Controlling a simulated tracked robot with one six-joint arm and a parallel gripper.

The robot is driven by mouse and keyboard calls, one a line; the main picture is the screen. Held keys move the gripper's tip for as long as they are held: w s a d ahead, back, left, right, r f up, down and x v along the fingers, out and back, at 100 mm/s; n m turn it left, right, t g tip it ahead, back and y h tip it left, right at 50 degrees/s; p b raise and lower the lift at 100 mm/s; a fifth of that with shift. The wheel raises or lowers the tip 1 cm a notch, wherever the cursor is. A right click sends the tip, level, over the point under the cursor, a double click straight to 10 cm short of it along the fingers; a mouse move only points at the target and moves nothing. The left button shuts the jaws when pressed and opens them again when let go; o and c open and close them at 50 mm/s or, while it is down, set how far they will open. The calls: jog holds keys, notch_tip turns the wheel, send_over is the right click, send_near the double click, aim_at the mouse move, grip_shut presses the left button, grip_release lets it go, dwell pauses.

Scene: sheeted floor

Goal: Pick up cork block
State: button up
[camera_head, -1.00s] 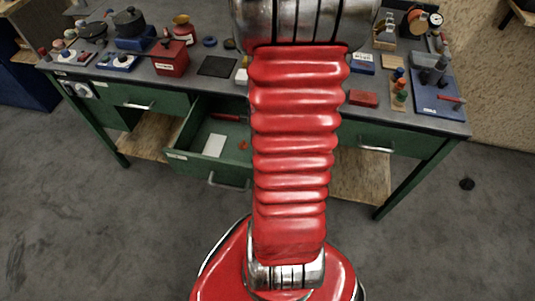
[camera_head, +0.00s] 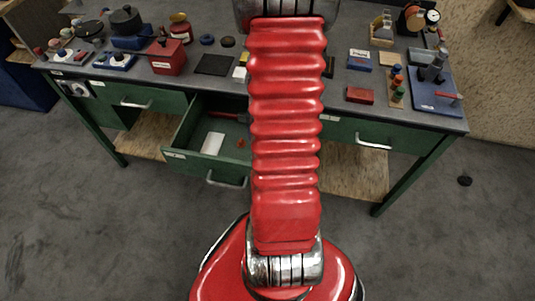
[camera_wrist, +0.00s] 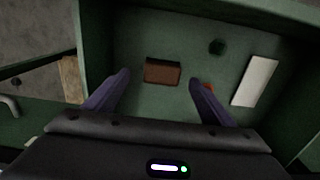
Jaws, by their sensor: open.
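A small brown block (camera_wrist: 162,71), which looks like the cork block, lies on the floor of the open green drawer (camera_head: 172,140) in the wrist view. My gripper (camera_wrist: 159,79) is open above the drawer. Its two purple fingers are spread, with the block appearing between and slightly beyond the tips, not gripped. I cannot tell the height left between fingertips and block. In the head view my red arm covers part of the drawer, and neither block nor gripper can be made out there.
Drawer walls surround the block. The desktop (camera_head: 300,90) above carries many items, including a red box (camera_head: 167,56) and a blue board (camera_head: 437,95).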

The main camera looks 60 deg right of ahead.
jog(key=shift+f, duration=0.2)
jog(key=shift+w+d+f, duration=0.1)
jog(key=shift+f, duration=1.2)
jog(key=shift+w+f, duration=0.1)
jog(key=shift+f, duration=1.15)
jog(key=shift+c, duration=0.4)
jog(key=c, duration=1.1)
